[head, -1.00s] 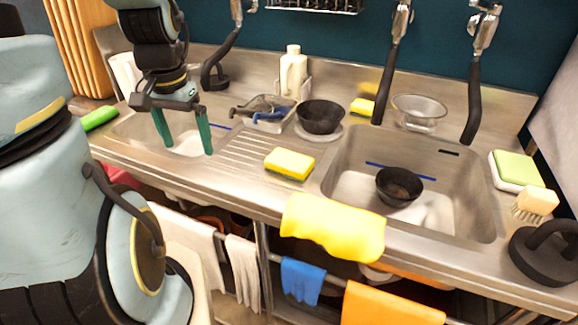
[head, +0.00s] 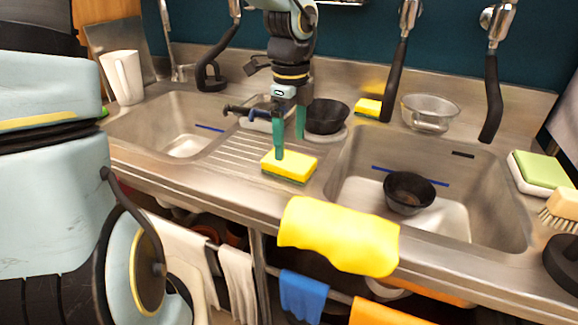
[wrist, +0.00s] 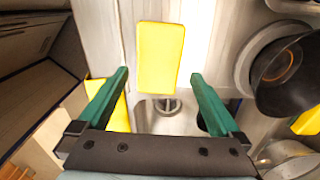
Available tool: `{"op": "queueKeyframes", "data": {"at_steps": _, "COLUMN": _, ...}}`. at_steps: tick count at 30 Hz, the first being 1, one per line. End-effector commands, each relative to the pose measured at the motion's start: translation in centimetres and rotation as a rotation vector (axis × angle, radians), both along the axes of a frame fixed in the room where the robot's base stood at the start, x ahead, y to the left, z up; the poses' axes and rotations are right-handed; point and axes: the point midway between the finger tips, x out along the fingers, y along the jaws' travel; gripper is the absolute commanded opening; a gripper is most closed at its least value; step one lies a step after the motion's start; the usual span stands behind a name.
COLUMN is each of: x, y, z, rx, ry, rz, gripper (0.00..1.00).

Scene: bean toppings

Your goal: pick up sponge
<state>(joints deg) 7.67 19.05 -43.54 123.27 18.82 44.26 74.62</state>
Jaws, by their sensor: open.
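A yellow sponge with a green underside (head: 296,170) lies flat on the ribbed drainboard between the two sinks. In the wrist view the sponge (wrist: 160,55) shows as a yellow block, lying ahead of and between my fingers. My gripper (head: 289,145) points down with its green fingers open and empty. It hangs over the drainboard at the sponge's back edge; the left fingertip overlaps the sponge in the head view, and I cannot tell whether it touches. In the wrist view the open gripper (wrist: 160,76) has nothing between its fingers' inner faces.
A black bowl (head: 327,116) stands close behind the sponge. Another black bowl (head: 409,192) sits in the right sink. A second sponge (head: 368,107) lies by the back wall. A yellow cloth (head: 338,236) drapes over the front edge. The left sink (head: 150,130) looks mostly empty.

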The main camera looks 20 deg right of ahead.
Motion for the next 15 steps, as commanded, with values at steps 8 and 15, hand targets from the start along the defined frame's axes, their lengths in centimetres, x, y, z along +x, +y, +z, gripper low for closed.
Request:
{"op": "queueKeyframes", "data": {"at_steps": 8, "x": -0.1, "y": 0.2, "z": -2.8, "rx": 0.002, "ry": 0.004, "rz": -0.001, "gripper": 1.0}}
{"op": "queueKeyframes", "data": {"at_steps": 15, "x": 0.0, "y": 0.3, "z": -5.5, "rx": 0.001, "ry": 0.001, "rz": 0.001, "gripper": 1.0}}
